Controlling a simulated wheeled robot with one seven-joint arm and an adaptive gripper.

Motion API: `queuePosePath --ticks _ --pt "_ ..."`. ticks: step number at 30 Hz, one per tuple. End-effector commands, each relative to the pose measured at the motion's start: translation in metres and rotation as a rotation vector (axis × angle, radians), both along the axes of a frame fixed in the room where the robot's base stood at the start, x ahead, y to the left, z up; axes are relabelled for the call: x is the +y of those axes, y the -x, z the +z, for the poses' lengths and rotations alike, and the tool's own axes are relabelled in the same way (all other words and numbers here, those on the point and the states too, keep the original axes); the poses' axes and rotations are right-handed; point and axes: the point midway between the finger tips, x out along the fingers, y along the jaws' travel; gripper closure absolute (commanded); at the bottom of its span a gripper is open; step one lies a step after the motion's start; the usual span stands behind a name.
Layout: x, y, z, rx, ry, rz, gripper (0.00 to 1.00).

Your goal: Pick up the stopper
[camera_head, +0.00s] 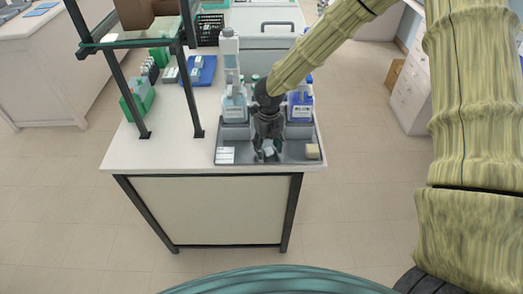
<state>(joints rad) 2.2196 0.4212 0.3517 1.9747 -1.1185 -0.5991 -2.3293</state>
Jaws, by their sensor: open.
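My gripper (268,154) points down over the front middle of a grey tray (290,156) on the white bench. Its two fingers are open and spread apart. A small pale greenish-white piece (268,150), which may be the stopper, shows between the fingertips; I cannot tell whether they touch it. A small beige block (312,151) sits at the tray's front right corner, apart from my gripper. It is too small to identify surely. My gripper and arm hide the middle of the tray.
A white-and-blue bottle (234,105) stands left of my gripper and a blue-labelled bottle (301,106) right of it. A white label (225,155) lies at the tray's front left. A dark-framed rack (192,85) stands farther left. The bench's front left is clear.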

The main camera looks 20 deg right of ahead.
Motion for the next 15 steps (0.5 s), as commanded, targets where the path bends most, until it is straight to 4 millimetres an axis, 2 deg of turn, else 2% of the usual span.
queuePosePath --ticks 10,15 --pt "0.0002 -0.0003 -0.0042 -0.001 -0.001 0.000 0.50" --pt "0.0004 -0.0003 -0.0041 -0.001 -0.001 0.000 0.80"
